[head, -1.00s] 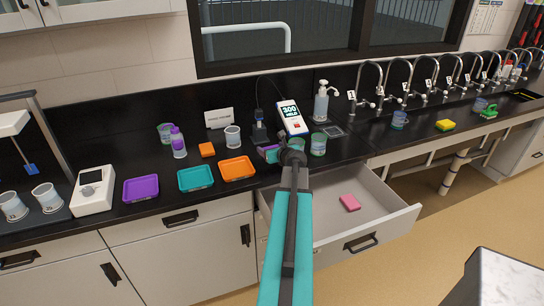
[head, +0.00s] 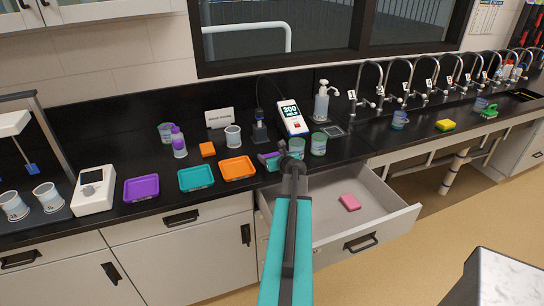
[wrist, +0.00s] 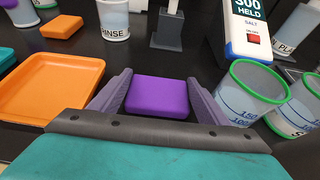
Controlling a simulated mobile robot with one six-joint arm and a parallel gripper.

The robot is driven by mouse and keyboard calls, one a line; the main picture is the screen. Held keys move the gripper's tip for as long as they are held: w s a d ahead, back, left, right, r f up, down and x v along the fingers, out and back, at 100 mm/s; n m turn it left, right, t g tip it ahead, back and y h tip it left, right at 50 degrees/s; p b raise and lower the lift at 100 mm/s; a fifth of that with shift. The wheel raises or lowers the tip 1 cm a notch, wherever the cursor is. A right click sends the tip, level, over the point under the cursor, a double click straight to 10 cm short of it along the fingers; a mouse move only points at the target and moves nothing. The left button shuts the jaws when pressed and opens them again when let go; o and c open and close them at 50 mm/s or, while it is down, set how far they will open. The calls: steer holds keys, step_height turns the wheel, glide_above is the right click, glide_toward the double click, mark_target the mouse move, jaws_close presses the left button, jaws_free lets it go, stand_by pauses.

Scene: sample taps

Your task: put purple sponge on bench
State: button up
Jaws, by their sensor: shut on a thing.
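My gripper (wrist: 157,98) is shut on the purple sponge (wrist: 157,93), a flat rounded block held between the two grey-purple fingers in the wrist view. In the head view my gripper (head: 270,160) is over the front of the black bench (head: 215,213), right of the orange tray, and my arm partly hides it. The sponge is hard to make out there. The sponge looks level and close to the bench top; I cannot tell if it touches.
The orange tray (head: 237,168) is to the left and green-rimmed beakers (wrist: 255,90) stand close on the right. A meter (head: 292,117) stands behind. Below, an open drawer (head: 330,215) holds a pink sponge (head: 350,202).

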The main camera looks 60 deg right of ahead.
steer(key=shift+f, duration=0.2)
steer(key=o, duration=1)
steer(key=shift+r, duration=0.1)
steer(key=shift+a+r, duration=0.1)
steer(key=shift+r, duration=0.05)
steer(key=shift+b+v, duration=1.2)
steer(key=shift+v, duration=4.75)
